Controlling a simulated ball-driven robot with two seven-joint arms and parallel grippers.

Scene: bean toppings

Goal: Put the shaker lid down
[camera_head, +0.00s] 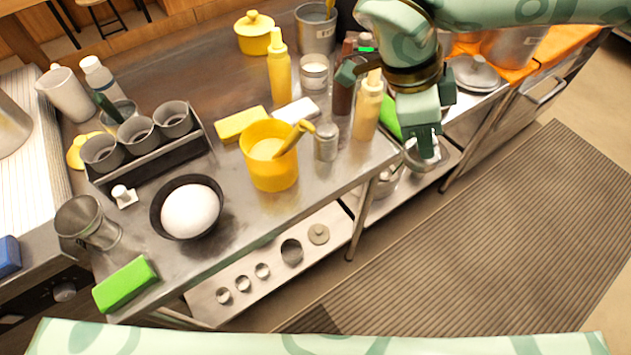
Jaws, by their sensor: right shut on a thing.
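My right gripper (426,146) comes down from the top right and is shut on the shaker lid (421,158). The lid is a small silvery piece, mostly hidden by the fingers. The gripper shows just beyond the right front edge of the steel table, with the lower shelf behind it in the picture. A small metal shaker (326,143) stands upright on the table, left of the gripper. I cannot tell whether its top is open. My left gripper is not in view.
A yellow tub (272,172), a tan squeeze bottle (367,108) and a yellow squeeze bottle (279,68) stand on the steel table (240,225). A black bowl (158,218) holds a white, egg-like thing. The table's front strip right of the bowl is clear.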

